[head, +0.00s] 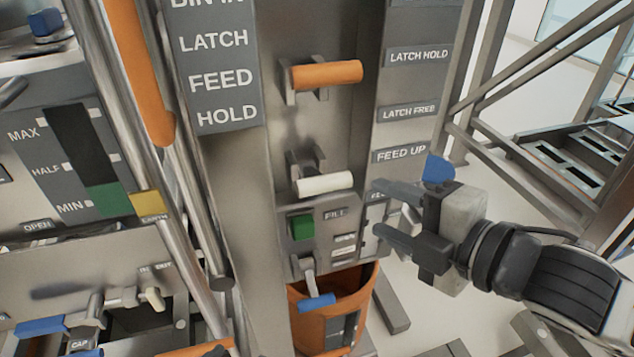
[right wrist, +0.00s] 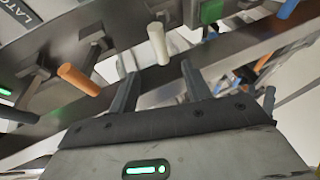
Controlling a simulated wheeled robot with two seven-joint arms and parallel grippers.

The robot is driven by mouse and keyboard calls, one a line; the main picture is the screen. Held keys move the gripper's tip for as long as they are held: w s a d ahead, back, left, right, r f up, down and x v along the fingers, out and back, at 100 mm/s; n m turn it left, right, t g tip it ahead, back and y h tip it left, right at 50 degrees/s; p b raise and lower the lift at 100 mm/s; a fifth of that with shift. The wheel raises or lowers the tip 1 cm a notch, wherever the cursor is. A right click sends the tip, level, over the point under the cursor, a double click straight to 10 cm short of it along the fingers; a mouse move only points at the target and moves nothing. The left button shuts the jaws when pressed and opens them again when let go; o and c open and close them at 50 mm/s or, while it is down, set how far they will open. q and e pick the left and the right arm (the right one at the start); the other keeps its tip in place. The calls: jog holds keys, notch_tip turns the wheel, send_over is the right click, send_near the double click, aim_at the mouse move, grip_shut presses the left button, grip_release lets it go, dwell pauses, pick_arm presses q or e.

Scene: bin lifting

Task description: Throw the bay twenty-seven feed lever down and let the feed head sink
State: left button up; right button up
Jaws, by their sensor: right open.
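The white-handled lever (head: 323,184) is on the grey column, level with a place between the FEED UP plate (head: 400,154) and a partly hidden plate beginning "FE". I take it as the feed lever; no bay number is readable. It sticks out roughly level. My right gripper (head: 379,210) is open and empty, to the right of the white handle and slightly lower, apart from it. In the right wrist view the white handle (right wrist: 158,43) stands just beyond the gap between the open fingers (right wrist: 160,82). My left gripper is out of view. I cannot identify the feed head.
An orange-handled lever (head: 327,73) is above the white one. A green button (head: 301,227), a blue-handled lever (head: 317,301) and an orange bin (head: 341,290) are below. A metal frame (head: 540,60) stands at right; a gauge panel (head: 60,160) is at left.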

aim_at(324, 184)
jog(key=x, duration=1.4)
jog(key=shift+w+a+f, duration=0.1)
jog(key=shift+w+a, duration=0.1)
jog(key=shift+a, duration=0.15)
jog(key=shift+c, duration=0.3)
